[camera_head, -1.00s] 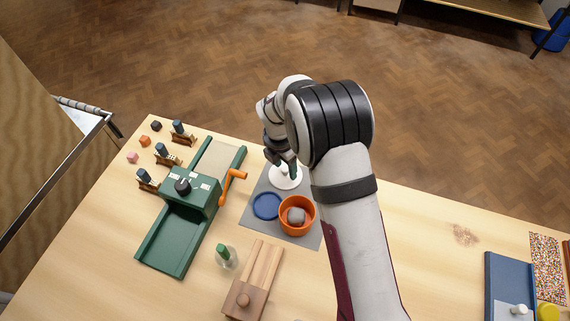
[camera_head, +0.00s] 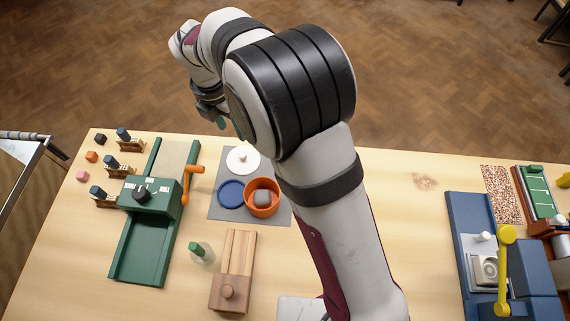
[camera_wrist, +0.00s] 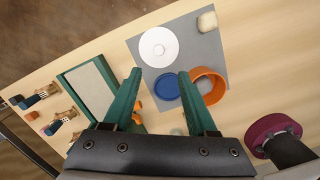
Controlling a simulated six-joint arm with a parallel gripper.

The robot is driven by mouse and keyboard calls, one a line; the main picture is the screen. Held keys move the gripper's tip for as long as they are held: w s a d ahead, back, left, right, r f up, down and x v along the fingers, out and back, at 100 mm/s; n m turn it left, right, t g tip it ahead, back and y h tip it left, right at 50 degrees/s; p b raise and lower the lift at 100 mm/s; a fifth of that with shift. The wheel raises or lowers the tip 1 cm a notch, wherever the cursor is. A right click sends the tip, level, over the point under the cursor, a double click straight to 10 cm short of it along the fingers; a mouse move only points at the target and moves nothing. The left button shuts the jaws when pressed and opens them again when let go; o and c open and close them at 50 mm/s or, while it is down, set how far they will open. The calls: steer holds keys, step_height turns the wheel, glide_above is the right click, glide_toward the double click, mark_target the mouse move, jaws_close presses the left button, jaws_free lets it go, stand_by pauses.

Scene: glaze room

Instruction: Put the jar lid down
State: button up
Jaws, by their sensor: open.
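The jar lid, a white disc with a small knob (camera_head: 243,158), lies flat on a grey mat (camera_head: 222,211); it also shows in the wrist view (camera_wrist: 158,48). On the mat near it are a blue disc (camera_head: 231,193) and an orange pot (camera_head: 262,210) with a grey lump (camera_head: 262,197) inside. My gripper (camera_wrist: 160,74) is open with nothing between its green fingers. It is raised well above the table and apart from the lid. In the head view my arm partly hides the gripper.
A green slab machine (camera_head: 145,240) with an orange crank (camera_head: 188,185) stands left of the mat. A bottle with a green top (camera_head: 200,253) and a wooden block (camera_head: 236,260) are in front. A blue machine (camera_head: 475,255) is at the right. A pale block (camera_wrist: 207,22) lies on the mat.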

steer(key=s+d+r+m+g, duration=0.1)
steer(key=s+d+r+m, duration=0.35)
steer(key=d+m, duration=0.4)
steer(key=s+d+r+m, duration=0.4)
steer(key=s+d+m, duration=0.1)
steer(key=d+m, duration=0.35)
steer(key=s+d+m+y, duration=0.1)
steer(key=s+d+m, duration=0.1)
steer(key=s+m, duration=0.6)
steer(key=s+d+f+m+y, duration=0.1)
steer(key=s+d+m, duration=0.2)
steer(key=s+m, duration=0.4)
steer(key=m, duration=0.4)
steer(key=shift+s, duration=0.35)
steer(key=shift+o, duration=0.3)
